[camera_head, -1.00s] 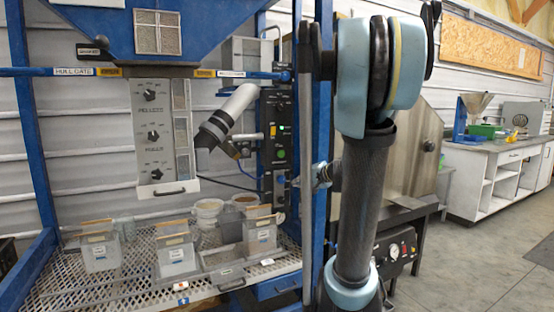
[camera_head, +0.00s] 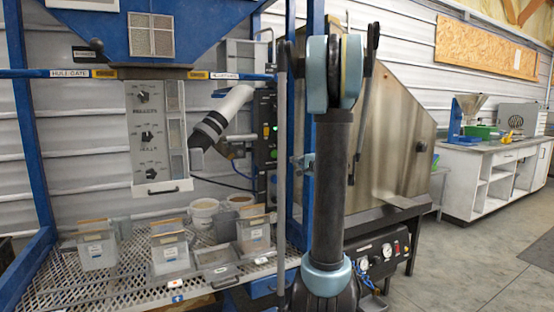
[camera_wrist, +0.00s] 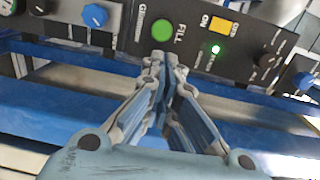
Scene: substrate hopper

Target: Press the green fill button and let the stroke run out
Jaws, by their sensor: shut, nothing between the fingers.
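The round green fill button (camera_wrist: 162,30) sits on a black panel (camera_wrist: 135,35), beside the word FILL, near the top of the wrist view. My gripper (camera_wrist: 160,58) is shut and empty, its fingertips just below the button in the picture. I cannot tell whether they touch it. A green lamp (camera_wrist: 216,49) glows to the right, under a yellow switch (camera_wrist: 219,25) marked ON. In the head view, the panel (camera_head: 264,168) stands behind the blue frame with a green button (camera_head: 273,155) on it. My gripper cannot be made out there.
A blue rail (camera_wrist: 70,65) runs below the panel. A grey chute (camera_head: 222,117) hangs left of the panel, above a mesh shelf (camera_head: 120,285) with several bins. Open floor lies at the right.

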